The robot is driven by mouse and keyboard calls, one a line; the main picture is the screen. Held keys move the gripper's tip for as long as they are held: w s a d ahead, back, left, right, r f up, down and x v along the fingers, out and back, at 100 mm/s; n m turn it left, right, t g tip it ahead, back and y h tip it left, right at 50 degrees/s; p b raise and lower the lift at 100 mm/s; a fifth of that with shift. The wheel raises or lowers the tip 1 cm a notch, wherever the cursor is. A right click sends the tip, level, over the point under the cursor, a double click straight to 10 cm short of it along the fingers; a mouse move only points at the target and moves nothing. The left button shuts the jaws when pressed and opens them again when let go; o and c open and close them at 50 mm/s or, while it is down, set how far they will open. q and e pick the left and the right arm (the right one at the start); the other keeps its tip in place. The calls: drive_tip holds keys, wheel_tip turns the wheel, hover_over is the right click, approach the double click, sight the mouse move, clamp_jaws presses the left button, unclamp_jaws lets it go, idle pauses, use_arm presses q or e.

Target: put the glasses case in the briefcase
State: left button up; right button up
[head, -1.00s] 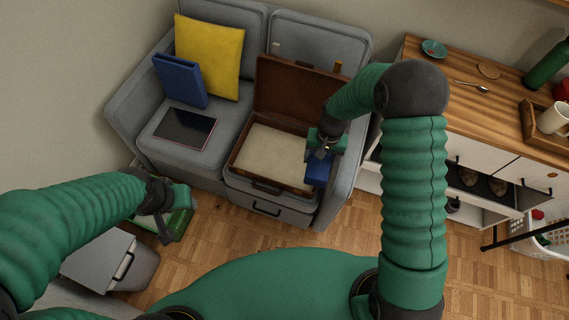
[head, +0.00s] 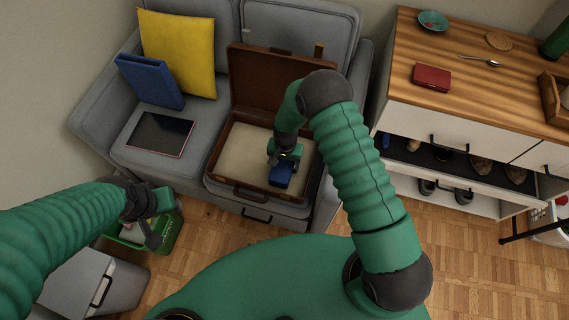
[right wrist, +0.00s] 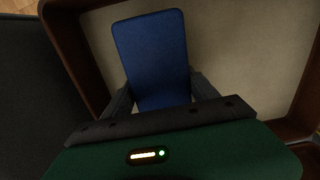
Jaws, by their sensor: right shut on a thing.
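The open brown briefcase (head: 220,176) lies on the sofa seat, its lid raised at the back and its pale lining bare. My right gripper (head: 284,160) is shut on the blue glasses case (head: 281,177), at the right part of the briefcase. In the right wrist view the glasses case (right wrist: 152,50) sits between the two fingers with the pale lining behind it. I cannot tell whether it touches the lining. My left gripper (head: 158,215) is by the green crate at the left, and its jaws are unclear.
On the sofa (head: 195,130) are a yellow cushion (head: 180,50), a blue binder (head: 150,82) and a dark tablet (head: 160,134). A sideboard (head: 470,90) at the right bears a red case (head: 432,76). A green crate (head: 168,234) and grey bin (head: 100,285) stand at the left.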

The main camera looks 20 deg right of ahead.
drive_tip(key=shift+w+a, duration=0.2)
drive_tip(key=shift+a, duration=0.4)
drive_tip(key=o, duration=1.1)
drive_tip(key=shift+f, duration=0.15)
drive_tip(key=shift+o, duration=1.2)
drive_tip(key=shift+d, duration=0.2)
drive_tip(key=shift+o, duration=0.7)
drive_tip(key=shift+d, duration=0.3)
drive_tip(key=shift+a, duration=0.15)
wheel_tip(320, 180, up, 12)
drive_tip(key=p, duration=0.3)
drive_tip(key=shift+f, duration=0.15)
drive_tip(key=shift+r, duration=0.2)
use_arm(q)
drive_tip(key=r, duration=0.1)
drive_tip(key=a+r, duration=0.1)
drive_tip(key=r, duration=0.1)
drive_tip(key=shift+w, duration=0.2)
use_arm(e)
drive_tip(key=shift+r, duration=0.1)
